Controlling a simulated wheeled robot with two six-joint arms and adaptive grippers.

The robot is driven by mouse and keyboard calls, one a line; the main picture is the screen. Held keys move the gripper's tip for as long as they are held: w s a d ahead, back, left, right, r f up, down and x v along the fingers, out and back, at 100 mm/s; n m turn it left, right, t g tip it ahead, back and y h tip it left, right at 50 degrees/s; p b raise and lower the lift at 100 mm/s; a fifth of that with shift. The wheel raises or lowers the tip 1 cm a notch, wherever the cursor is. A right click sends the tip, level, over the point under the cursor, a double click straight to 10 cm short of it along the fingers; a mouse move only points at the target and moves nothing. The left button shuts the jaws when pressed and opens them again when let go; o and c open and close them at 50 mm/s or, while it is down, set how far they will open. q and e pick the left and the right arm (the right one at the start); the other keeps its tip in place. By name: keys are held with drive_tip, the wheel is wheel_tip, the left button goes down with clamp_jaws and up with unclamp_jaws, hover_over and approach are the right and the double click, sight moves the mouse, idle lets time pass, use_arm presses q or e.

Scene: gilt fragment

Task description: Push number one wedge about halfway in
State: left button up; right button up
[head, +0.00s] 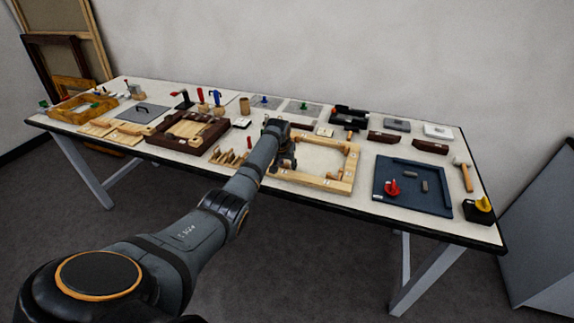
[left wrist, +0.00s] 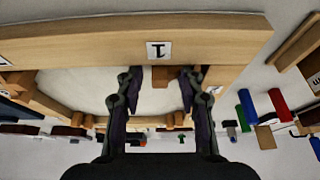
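The light wood frame (head: 318,181) lies right of the table's middle, with small brown wedges at its corners. In the left wrist view a frame bar (left wrist: 80,45) runs across the top, with an upside-down label 1 (left wrist: 159,50). A brown wedge (left wrist: 163,77) shows just below that label, against the bar's edge. My left gripper (head: 287,163) is over the frame's left part. Its fingers (left wrist: 160,82) are apart on either side of the wedge, with gaps visible. How far the wedge is in, and any contact, cannot be told. My right gripper is not in view.
Left of the frame stand a comb-like wooden rack (head: 229,157) and a dark tray (head: 187,131). Right are a blue-grey tray (head: 412,207) with a red knob piece (head: 392,187), and a mallet (head: 464,174). Dark blocks stand behind the frame.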

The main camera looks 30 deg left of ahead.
use_arm(q)
clamp_jaws()
drive_tip(key=shift+s+a+r+p, duration=0.1)
drive_tip(key=shift+a+r+p, duration=0.1)
drive_tip(key=shift+a+p, duration=0.2)
drive_tip(key=shift+a+f, duration=0.15)
drive_tip(key=shift+f, duration=0.05)
unclamp_jaws()
